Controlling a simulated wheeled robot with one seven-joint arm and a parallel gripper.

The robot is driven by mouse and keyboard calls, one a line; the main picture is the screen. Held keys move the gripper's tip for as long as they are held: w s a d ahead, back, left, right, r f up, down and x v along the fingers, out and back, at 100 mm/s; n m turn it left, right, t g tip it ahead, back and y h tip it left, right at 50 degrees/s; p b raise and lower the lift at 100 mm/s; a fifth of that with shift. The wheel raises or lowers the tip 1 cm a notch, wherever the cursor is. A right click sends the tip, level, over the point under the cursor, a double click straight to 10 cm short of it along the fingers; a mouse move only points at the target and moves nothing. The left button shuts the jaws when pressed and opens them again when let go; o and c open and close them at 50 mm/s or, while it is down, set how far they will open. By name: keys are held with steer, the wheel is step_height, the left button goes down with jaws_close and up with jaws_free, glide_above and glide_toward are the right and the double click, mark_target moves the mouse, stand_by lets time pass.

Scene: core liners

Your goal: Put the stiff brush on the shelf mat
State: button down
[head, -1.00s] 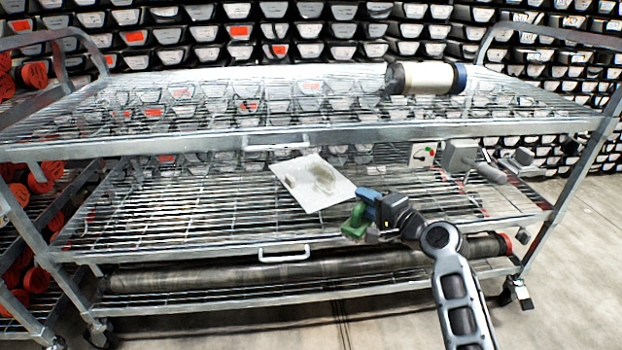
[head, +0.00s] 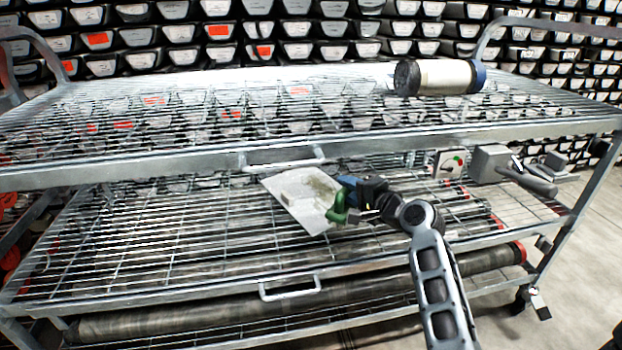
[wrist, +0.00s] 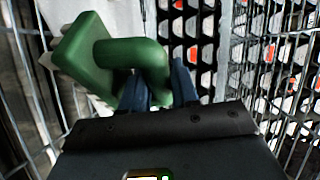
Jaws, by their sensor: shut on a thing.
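The stiff brush (head: 338,209) has a green body with a looped handle. In the wrist view the green brush (wrist: 130,58) fills the upper left, its handle between the blue fingers. My gripper (head: 350,198) is shut on it. The shelf mat (head: 300,197) is a pale, stained sheet lying on the middle wire shelf. In the head view the brush overlaps the mat's right edge; I cannot tell whether it touches the mat. Part of the mat's right side is hidden behind my gripper and the brush.
The upper wire shelf (head: 200,158) runs above, its front rail close over the middle shelf. A capped cylinder (head: 440,77) lies on it. The middle shelf's left side is clear.

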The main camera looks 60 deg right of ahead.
steer(key=shift+f+b+x, duration=0.2)
steer(key=shift+b+x, duration=0.6)
steer(key=shift+x, duration=1.6)
steer(key=shift+f+b+x, duration=0.25)
steer(key=shift+b+x, duration=0.5)
steer(key=shift+x, duration=1.7)
steer(key=shift+f+b+x, duration=0.2)
steer(key=shift+b+x, duration=0.6)
steer(key=shift+x, duration=1.6)
steer(key=c, duration=0.8)
jaws_free()
steer(key=shift+s, duration=0.1)
steer(key=shift+c, duration=0.2)
steer(key=shift+s+a, duration=0.1)
steer(key=shift+s, duration=0.05)
steer(key=p+v, duration=0.2)
steer(key=v, duration=0.3)
steer(key=p+v, duration=0.1)
steer(key=v, duration=0.5)
steer(key=shift+r+p, duration=0.2)
steer(key=shift+p, duration=0.15)
steer(key=shift+s+a, duration=0.15)
steer(key=shift+s, duration=0.2)
